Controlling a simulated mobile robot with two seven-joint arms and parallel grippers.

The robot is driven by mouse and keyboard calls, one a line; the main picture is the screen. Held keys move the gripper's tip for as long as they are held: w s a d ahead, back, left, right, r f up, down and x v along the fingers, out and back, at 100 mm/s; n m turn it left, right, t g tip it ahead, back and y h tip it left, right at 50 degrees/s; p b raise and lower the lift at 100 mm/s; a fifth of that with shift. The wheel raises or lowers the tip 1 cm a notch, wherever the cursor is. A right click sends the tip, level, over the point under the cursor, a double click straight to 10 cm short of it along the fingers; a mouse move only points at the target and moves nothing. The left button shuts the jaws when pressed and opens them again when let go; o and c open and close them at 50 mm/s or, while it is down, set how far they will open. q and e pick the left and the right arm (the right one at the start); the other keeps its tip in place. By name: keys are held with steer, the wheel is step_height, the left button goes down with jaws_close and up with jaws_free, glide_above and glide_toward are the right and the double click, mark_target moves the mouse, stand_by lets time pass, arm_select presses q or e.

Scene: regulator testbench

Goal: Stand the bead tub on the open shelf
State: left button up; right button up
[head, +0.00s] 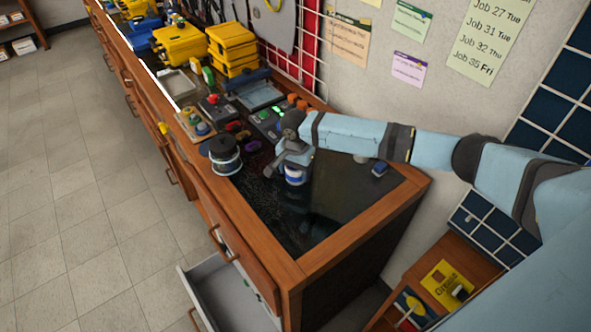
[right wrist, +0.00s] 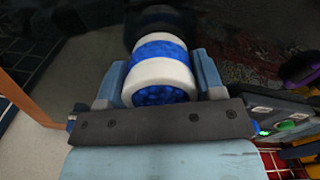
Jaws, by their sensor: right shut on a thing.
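The bead tub (head: 295,176) is a small white tub with a blue band, at the near end of the dark bench top. In the right wrist view blue beads show in the end of the tub (right wrist: 160,72) facing the camera. My right gripper (head: 291,163) reaches over the bench from the right and is shut around the tub, one finger on each side. I cannot tell whether the tub touches the bench. A low wooden shelf (head: 458,255), open at the front, stands at the lower right beyond the bench end. My left gripper is not in view.
A spool (head: 224,156) stands left of the tub, with controls and yellow cases (head: 231,42) farther back. A small blue item (head: 379,169) lies to the right. A yellow grease box (head: 446,284) and tools occupy the low shelf. A drawer (head: 225,297) hangs open below the bench.

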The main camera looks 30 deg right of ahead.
steer(key=o, duration=0.6)
steer(key=shift+f, duration=0.1)
steer(key=o, duration=0.4)
steer(key=shift+c, duration=0.2)
